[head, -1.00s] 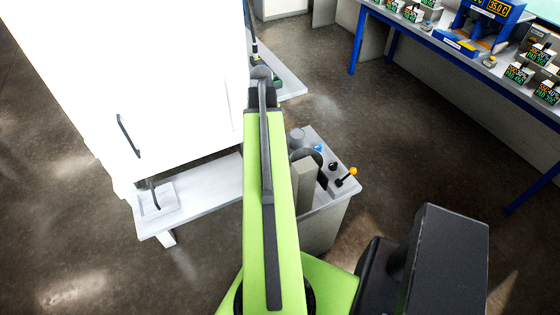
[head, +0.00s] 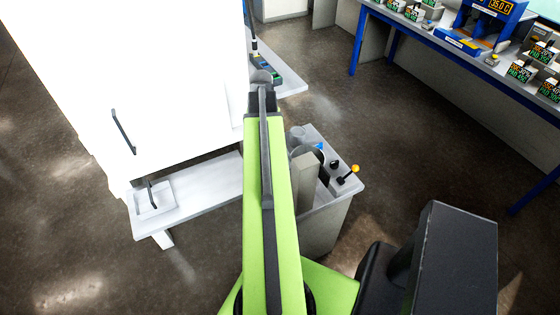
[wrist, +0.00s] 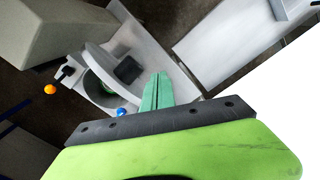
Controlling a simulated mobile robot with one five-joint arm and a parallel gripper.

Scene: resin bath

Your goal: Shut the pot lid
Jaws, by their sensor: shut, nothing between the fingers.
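The grey pot lid (wrist: 104,64) stands tilted up beside the round pot opening (wrist: 92,88) in the wrist view, so the pot is open. In the head view the pot's grey bench unit (head: 325,215) stands just right of my arm, which hides part of it; the lid is hard to make out there. My gripper (wrist: 160,76) shows as two green fingers pressed together, empty, to the right of the pot and lid in the wrist view. I cannot tell its height above the unit. A blue knob (wrist: 121,112) sits near the pot's rim.
An orange-tipped lever (head: 354,168) and a tall beige block (head: 303,180) stand on the unit. A white cabinet (head: 150,80) over a low white bench (head: 195,195) is at left. A blue-legged table (head: 450,55) with devices is at the upper right. Open floor lies between.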

